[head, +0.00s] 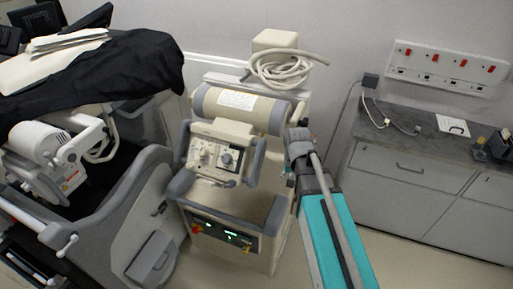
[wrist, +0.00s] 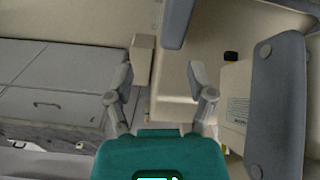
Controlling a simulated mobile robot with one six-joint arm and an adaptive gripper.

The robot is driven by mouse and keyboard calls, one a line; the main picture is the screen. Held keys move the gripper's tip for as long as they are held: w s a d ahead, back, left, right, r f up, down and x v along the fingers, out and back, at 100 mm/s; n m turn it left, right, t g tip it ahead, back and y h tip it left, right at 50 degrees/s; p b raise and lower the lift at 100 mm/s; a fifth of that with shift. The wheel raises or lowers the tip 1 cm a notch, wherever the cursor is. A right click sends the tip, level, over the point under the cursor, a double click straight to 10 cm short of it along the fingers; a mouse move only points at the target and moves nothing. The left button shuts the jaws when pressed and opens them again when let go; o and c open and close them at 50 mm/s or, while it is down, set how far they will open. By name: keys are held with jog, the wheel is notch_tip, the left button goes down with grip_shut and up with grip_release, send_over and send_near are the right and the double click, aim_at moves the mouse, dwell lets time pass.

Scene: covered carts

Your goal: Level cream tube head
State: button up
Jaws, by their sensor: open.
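The cream tube head (head: 235,108) is a horizontal cylinder with grey end bands and a white label, on top of a cream mobile x-ray unit. In the head view its right end sits a little lower than its left; perspective leaves its true tilt unclear. A control box (head: 214,155) with knobs and grey side handles (head: 258,160) is mounted below it. My gripper (wrist: 160,76) is open and empty in the wrist view, with cream casing beyond its fingers. In the head view my arm is right of the unit, hiding part of that side; the fingertips are unclear.
A covered cart (head: 95,65) with black cloth and a grey machine stand at left. A coiled cable (head: 280,70) hangs above the tube head. A grey cabinet (head: 400,190) with a counter stands at right. Floor (head: 420,262) is clear in front of it.

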notch_tip(320, 180, up, 16)
jog(key=m+p, duration=0.2)
jog(key=p, duration=1.3)
send_over(257, 156)
jog(key=shift+r, duration=0.4)
jog(key=shift+f, duration=0.15)
notch_tip(257, 156, down, 14)
jog(key=b, duration=1.3)
jog(key=shift+r+b, duration=0.25)
jog(key=shift+b, duration=0.05)
